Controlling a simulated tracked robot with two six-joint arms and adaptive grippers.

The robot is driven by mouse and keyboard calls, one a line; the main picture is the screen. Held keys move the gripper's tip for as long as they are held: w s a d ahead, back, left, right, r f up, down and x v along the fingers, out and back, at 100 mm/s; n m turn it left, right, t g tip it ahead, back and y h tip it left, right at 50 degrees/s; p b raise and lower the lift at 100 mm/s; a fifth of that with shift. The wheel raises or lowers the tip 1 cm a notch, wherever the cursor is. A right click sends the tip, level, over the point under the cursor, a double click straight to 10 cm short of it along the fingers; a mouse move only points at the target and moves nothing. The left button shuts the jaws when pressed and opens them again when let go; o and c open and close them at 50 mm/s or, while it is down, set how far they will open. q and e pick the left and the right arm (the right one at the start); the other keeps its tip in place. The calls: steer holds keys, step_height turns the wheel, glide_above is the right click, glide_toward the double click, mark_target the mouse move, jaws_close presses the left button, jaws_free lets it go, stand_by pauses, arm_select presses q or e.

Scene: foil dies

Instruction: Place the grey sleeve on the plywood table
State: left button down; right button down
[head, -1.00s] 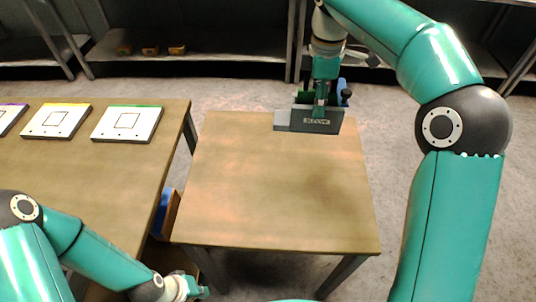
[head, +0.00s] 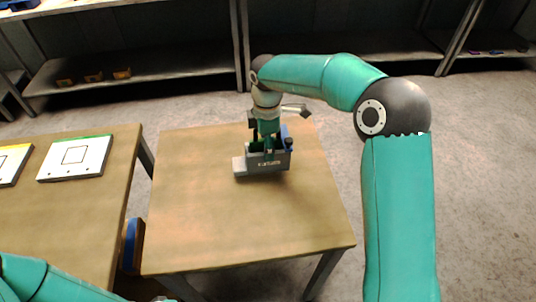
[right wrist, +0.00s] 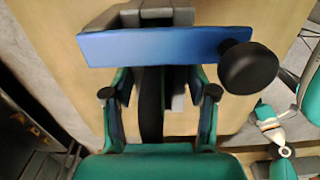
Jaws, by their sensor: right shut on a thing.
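The grey sleeve (head: 266,163) is a boxy grey piece with a small lettered label on its near side, in the head view. My right gripper (head: 268,148) points down and is shut on it. The sleeve shows over the far middle part of the plywood table (head: 240,222); I cannot tell whether it touches the top. A blue plate (right wrist: 165,47) with a black knob (right wrist: 248,67) shows beside the grey part in the right wrist view. There my right gripper (right wrist: 158,95) has its fingers either side of a dark upright piece.
A second table (head: 62,210) stands to the left, with white panels (head: 76,158) on it, across a narrow gap. A blue-edged item (head: 132,246) is low in that gap. Shelves (head: 150,68) stand behind. The table's front part is clear.

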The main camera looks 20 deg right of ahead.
steer(key=shift+f, duration=2.1)
steer(key=shift+c, duration=1.6)
jaws_free()
steer(key=shift+f, duration=0.1)
step_height(320, 180, up, 12)
steer(key=shift+s+r, duration=0.1)
